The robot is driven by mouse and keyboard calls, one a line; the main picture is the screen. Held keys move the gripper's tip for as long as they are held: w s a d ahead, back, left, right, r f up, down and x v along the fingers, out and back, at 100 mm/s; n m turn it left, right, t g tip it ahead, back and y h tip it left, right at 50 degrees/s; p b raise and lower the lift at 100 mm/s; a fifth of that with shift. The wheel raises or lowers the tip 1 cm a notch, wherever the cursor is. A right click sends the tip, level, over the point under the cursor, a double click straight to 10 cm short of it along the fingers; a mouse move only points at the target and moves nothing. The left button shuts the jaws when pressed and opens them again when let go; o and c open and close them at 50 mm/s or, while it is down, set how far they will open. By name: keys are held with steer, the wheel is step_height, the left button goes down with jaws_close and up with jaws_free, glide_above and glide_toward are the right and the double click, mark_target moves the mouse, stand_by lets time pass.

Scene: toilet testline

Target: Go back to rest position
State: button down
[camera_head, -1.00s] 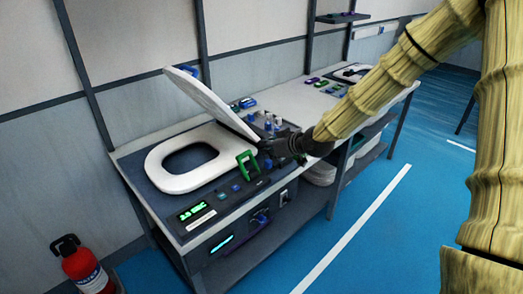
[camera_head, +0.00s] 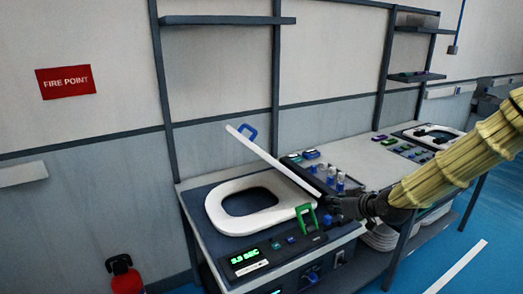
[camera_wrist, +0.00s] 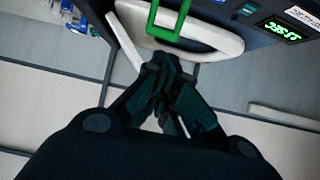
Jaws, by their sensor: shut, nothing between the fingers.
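My gripper (camera_head: 334,207) is at the right front of the toilet testline, its fingers together and empty. In the wrist view my gripper (camera_wrist: 163,95) points toward the seat, with its fingers closed. The white toilet seat ring (camera_head: 222,217) lies flat on the dark test bench (camera_head: 205,245).
A lit green display (camera_head: 245,257) is on the bench front. Small parts (camera_head: 336,180) stand behind my gripper. Another station (camera_head: 432,136) is farther right. A red fire extinguisher (camera_head: 124,277) is on the floor at left. Shelves (camera_head: 225,20) rise behind. Blue floor (camera_head: 480,245) is open at right.

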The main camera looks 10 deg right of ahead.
steer(key=s+a+f+m+g+h, duration=0.1)
steer(key=s+a+f+g, duration=0.1)
steer(key=s+f, duration=0.55)
steer(key=s+a+f+m+g, duration=0.1)
steer(key=s+a+f+g, duration=0.2)
steer(key=f, duration=0.7)
steer(key=s+a+f+m+g+h, duration=0.1)
steer(key=s+a+f, duration=0.1)
steer(key=s+f, duration=0.6)
steer(key=s+a+f+g, duration=0.1)
steer(key=s+f, duration=0.3)
steer(key=s, duration=0.4)
steer(key=s+a+f+m+g+h, duration=0.1)
steer(key=s+f+g, duration=0.1)
steer(key=s+f, duration=0.3)
steer(key=s+f+g+h, duration=0.1)
steer(key=s+f, duration=0.4)
steer(key=s, duration=0.8)
steer(key=shift+a+f+m+g, duration=0.3)
steer(key=shift+a+g, duration=0.1)
steer(key=shift+g, duration=0.1)
